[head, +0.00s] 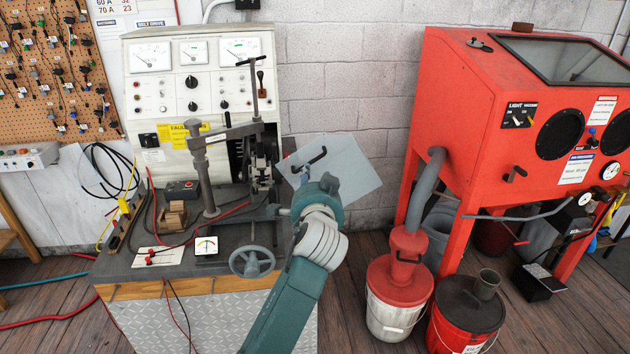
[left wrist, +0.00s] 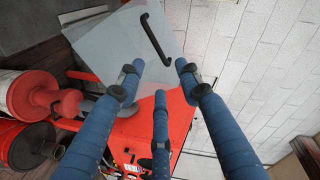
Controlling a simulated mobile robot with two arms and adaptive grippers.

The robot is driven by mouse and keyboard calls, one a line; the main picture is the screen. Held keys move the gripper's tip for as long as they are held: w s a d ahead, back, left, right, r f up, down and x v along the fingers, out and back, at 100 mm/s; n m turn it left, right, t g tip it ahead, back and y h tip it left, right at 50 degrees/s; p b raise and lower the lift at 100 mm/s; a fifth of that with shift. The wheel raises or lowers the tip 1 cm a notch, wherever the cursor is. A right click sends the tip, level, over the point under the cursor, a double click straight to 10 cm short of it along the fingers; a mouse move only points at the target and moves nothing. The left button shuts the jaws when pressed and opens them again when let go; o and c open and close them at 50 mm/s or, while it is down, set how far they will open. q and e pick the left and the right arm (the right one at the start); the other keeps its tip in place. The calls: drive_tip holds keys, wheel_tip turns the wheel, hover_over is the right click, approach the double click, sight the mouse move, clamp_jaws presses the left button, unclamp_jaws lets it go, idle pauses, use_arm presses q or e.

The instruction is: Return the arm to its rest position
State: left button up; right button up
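My left arm comes up from the bottom of the head view, with its teal and white wrist in front of the test bench (head: 222,284). In the left wrist view the three blue fingers of my left gripper (left wrist: 160,76) are spread apart with nothing between them. Just beyond the fingertips is a pale, clear-looking panel (left wrist: 110,45) with a black handle (left wrist: 155,40). In the head view the same panel (head: 352,172) and its handle (head: 310,159) show behind the wrist, which hides the fingers. Whether a fingertip touches the panel cannot be told. My right gripper is not in view.
A handwheel (head: 252,261) and a clamp post (head: 203,170) stand on the bench left of the wrist. A red blasting cabinet (head: 465,110) stands at the right. A white bucket (head: 390,318) and a red bucket (head: 462,330) stand on the floor before it.

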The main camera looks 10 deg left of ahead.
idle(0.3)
use_arm(q)
drive_tip(key=s+f+g+h, duration=0.15)
drive_tip(key=s+f, duration=0.25)
drive_tip(key=f, duration=0.9)
drive_tip(key=s+a+f+g, duration=0.1)
drive_tip(key=s+f+g, duration=0.2)
drive_tip(key=f, duration=1)
drive_tip(key=s+f+g+h, duration=0.15)
drive_tip(key=s+f, duration=0.25)
drive_tip(key=f, duration=1)
drive_tip(key=s+a+f+n+g+b, duration=0.1)
drive_tip(key=s+a+f+g, duration=0.1)
drive_tip(key=s+f, duration=0.65)
drive_tip(key=s+a+f+n+g, duration=0.1)
drive_tip(key=s+a+f+g, duration=0.1)
drive_tip(key=s+f, duration=0.7)
drive_tip(key=s+a+f+n+g, duration=0.1)
drive_tip(key=s+a+f, duration=0.2)
drive_tip(key=s, duration=0.9)
drive_tip(key=s+a+f+n+g, duration=0.2)
drive_tip(key=s+f, duration=0.6)
drive_tip(key=s, duration=0.5)
drive_tip(key=s+a+f+n+g+b, duration=0.1)
drive_tip(key=s+f, duration=0.5)
drive_tip(key=s, duration=0.7)
drive_tip(key=a+g, duration=0.1)
drive_tip(key=a, duration=0.1)
drive_tip(key=shift+a+f+n, duration=0.2)
drive_tip(key=shift+a+n, duration=0.1)
